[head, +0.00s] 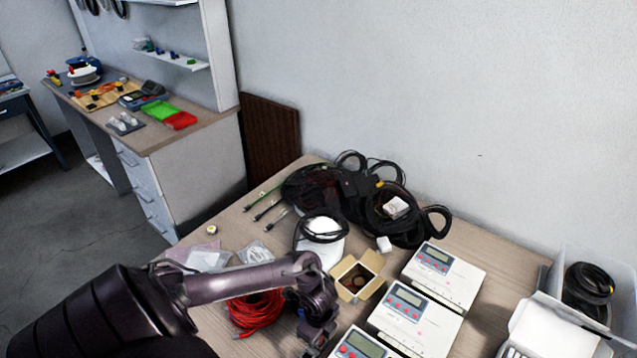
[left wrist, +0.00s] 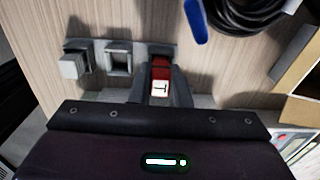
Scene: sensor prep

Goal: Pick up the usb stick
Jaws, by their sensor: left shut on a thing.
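The usb stick (left wrist: 160,74), a small red piece with a white part, sits between the two fingers of my left gripper (left wrist: 161,90) in the left wrist view. The fingers are shut on it from both sides. It is beside a grey piece with square parts (left wrist: 118,60) on the wooden table; I cannot tell whether the stick touches the table. In the head view my left gripper (head: 312,338) points down near the table's front, and the stick is hidden there. My right gripper is in neither view.
A red cable coil (head: 255,310) lies left of my gripper, and an open cardboard box (head: 357,278) stands behind it. White devices (head: 415,318) stand to the right. Black cables (head: 318,190) cover the back. A clear bin (head: 609,262) stands far right.

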